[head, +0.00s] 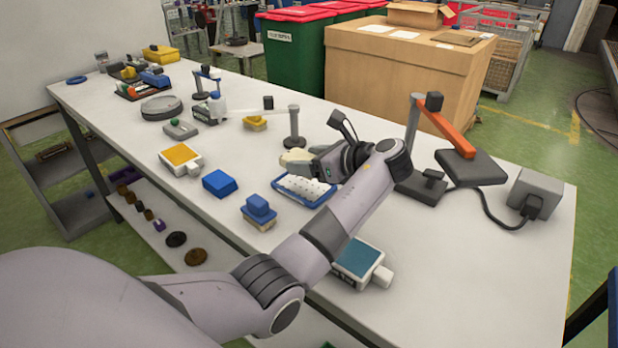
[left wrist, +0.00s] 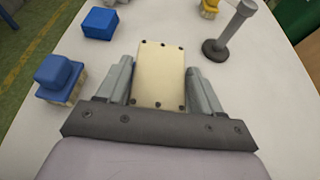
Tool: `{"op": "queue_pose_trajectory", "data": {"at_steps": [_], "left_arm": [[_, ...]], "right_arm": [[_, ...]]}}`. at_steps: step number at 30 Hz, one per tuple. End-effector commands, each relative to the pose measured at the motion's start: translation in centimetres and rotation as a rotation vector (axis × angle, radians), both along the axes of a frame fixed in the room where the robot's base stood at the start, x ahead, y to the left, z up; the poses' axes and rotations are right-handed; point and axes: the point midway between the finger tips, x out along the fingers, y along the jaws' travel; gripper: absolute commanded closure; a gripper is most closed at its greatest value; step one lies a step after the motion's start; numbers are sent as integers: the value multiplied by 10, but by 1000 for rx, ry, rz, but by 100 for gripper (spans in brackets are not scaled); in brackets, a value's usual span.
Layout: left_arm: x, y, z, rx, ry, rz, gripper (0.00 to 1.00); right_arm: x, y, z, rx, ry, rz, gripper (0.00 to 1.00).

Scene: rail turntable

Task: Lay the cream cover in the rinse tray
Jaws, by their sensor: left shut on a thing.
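The cream cover (head: 297,157) is in my left gripper (head: 312,160), at the middle of the bench. In the left wrist view the cream cover (left wrist: 160,72) lies between the two grey fingers of the left gripper (left wrist: 163,85), with small dark screws near its ends. The rinse tray (head: 288,194), with a blue rim and a white dotted floor, sits just below and in front of the held cover. The cover appears above the tray's far side; the exact gap cannot be told. My right gripper is not in view.
A blue-topped brush (head: 259,212) and a blue block (head: 220,183) lie left of the tray. A round-based post (head: 294,128) stands behind it. A black stand with an orange arm (head: 445,131) is to the right.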

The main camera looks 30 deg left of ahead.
Motion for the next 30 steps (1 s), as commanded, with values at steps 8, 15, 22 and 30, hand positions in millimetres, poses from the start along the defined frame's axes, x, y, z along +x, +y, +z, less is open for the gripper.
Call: {"op": "queue_pose_trajectory", "data": {"at_steps": [8,15,22,30], "left_arm": [[0,0,-33,1,4,-1,77],[0,0,-43,1,-1,-1,77],[0,0,-46,1,-1,-1,77],[-1,0,-54,-4,5,1,9]], "right_arm": [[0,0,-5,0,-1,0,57],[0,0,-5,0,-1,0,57],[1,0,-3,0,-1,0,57],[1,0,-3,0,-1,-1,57]]}}
